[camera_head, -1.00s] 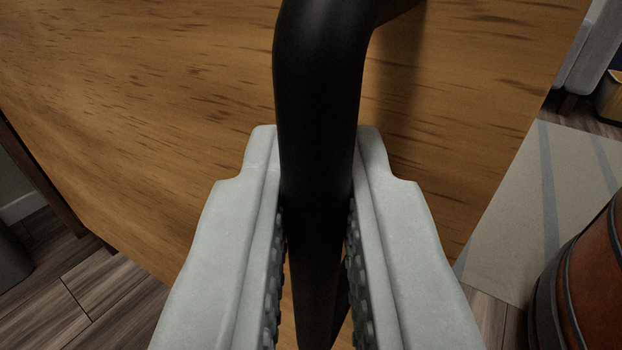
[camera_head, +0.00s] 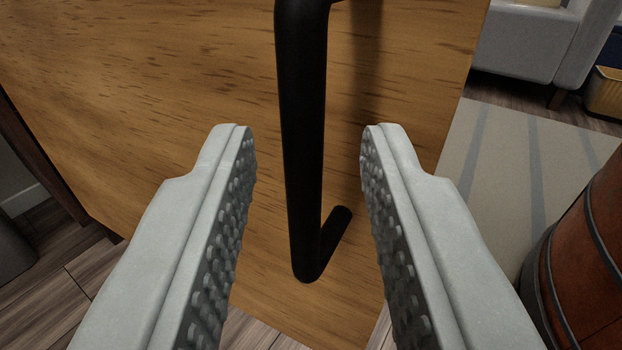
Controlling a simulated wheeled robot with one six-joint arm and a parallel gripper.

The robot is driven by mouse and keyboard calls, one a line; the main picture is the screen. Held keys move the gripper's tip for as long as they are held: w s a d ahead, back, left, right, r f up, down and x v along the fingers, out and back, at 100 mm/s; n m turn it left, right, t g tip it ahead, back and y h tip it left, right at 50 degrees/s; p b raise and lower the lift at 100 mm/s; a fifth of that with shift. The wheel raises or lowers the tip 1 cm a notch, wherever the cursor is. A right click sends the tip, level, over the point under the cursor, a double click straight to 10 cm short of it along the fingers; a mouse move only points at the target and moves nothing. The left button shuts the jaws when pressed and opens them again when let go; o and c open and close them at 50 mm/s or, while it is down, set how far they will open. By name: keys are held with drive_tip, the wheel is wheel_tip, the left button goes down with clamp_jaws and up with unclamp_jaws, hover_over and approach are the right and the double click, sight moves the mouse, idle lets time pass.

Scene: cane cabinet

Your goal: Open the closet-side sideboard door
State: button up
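The sideboard door (camera_head: 160,110) is a wood-grain panel that fills the upper left and middle of the view. Its handle (camera_head: 303,150) is a black bar that stands off the panel, with its lower end bent back to the door. My gripper (camera_head: 308,135) is open, with one pale ribbed finger on each side of the bar. Clear gaps show between the bar and both fingers. The top of the handle is cut off by the frame.
A brown barrel-like object with dark bands (camera_head: 590,270) stands close at lower right. A striped rug (camera_head: 500,170) and a grey sofa (camera_head: 520,45) lie beyond the panel's right edge. Wood floor (camera_head: 95,275) shows at lower left, beside a dark post (camera_head: 40,165).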

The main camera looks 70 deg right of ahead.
drive_tip(key=v, duration=1.4)
